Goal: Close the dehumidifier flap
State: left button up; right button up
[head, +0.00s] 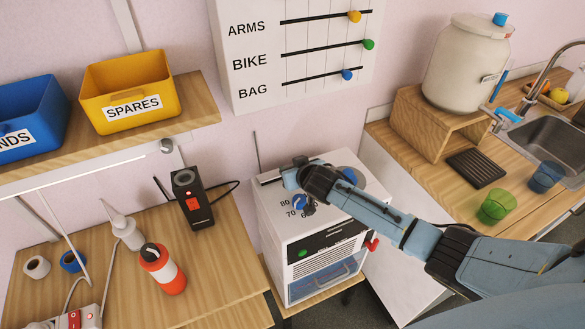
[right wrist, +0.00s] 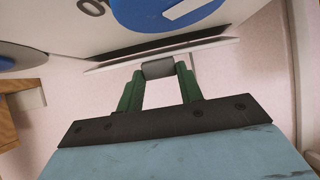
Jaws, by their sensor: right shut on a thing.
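The dehumidifier (head: 318,240) is the white box in the middle of the head view, with dials, a black front strip and a grille. In the right wrist view its flap (right wrist: 112,64) is a thin white strip beside a dark slot, and it stands a little apart from the body. My right gripper (head: 292,176) is at the back left of the dehumidifier's top. In the right wrist view its green fingers (right wrist: 158,72) are shut on a grey tab (right wrist: 157,68) at the flap's edge. In the head view the arm hides much of the flap. My left gripper is out of view.
A black radio-like device (head: 190,200) and an orange-white bottle (head: 163,270) stand on the bench at left. A shelf with a yellow bin (head: 130,90) is above. At right, a counter holds a wooden stand (head: 420,125), a green cup (head: 497,206) and a sink.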

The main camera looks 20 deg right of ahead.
jog(key=o, duration=1)
jog(key=p+v, duration=0.1)
jog(key=v, duration=1.2)
jog(key=shift+s, duration=0.2)
jog(key=shift+r, duration=0.1)
